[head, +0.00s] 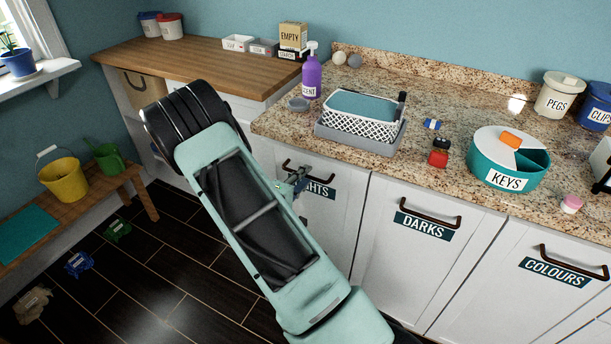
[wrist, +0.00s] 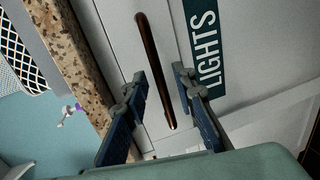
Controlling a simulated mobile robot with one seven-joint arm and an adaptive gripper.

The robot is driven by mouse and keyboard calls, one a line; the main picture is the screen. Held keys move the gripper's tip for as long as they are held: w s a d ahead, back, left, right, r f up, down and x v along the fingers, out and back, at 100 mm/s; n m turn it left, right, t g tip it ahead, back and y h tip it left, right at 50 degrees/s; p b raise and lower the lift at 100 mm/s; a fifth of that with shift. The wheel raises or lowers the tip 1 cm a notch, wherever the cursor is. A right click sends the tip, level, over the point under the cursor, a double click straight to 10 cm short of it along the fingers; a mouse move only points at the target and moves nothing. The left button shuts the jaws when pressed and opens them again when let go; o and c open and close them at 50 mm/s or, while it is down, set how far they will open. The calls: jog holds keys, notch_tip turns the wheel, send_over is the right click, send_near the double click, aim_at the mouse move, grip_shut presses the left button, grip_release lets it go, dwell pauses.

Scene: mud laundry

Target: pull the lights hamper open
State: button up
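The lights hamper (head: 332,220) is a white front panel under the counter, left of the darks panel, and it looks shut. Its dark green label (head: 324,190) is partly hidden by my gripper in the head view; the wrist view shows the label reading LIGHTS (wrist: 207,50). Its brown bar handle (head: 318,172) runs between my fingers in the wrist view (wrist: 152,65). My gripper (head: 298,182) is at the handle, with its blue-grey fingers apart (wrist: 160,76), one on each side of the bar. I see gaps beside the bar; contact is not visible.
The darks (head: 385,270) and colours (head: 510,300) panels stand to the right, each with a bar handle. The granite counter (head: 410,90) above holds a white basket (head: 360,122) near its left front edge. A bench (head: 85,205) stands at left. Dark floor (head: 165,270) lies open between.

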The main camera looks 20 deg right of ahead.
jog(key=shift+w+d+f, duration=0.15)
jog(key=shift+w+d, duration=0.3)
jog(key=shift+d, duration=0.1)
grip_shut()
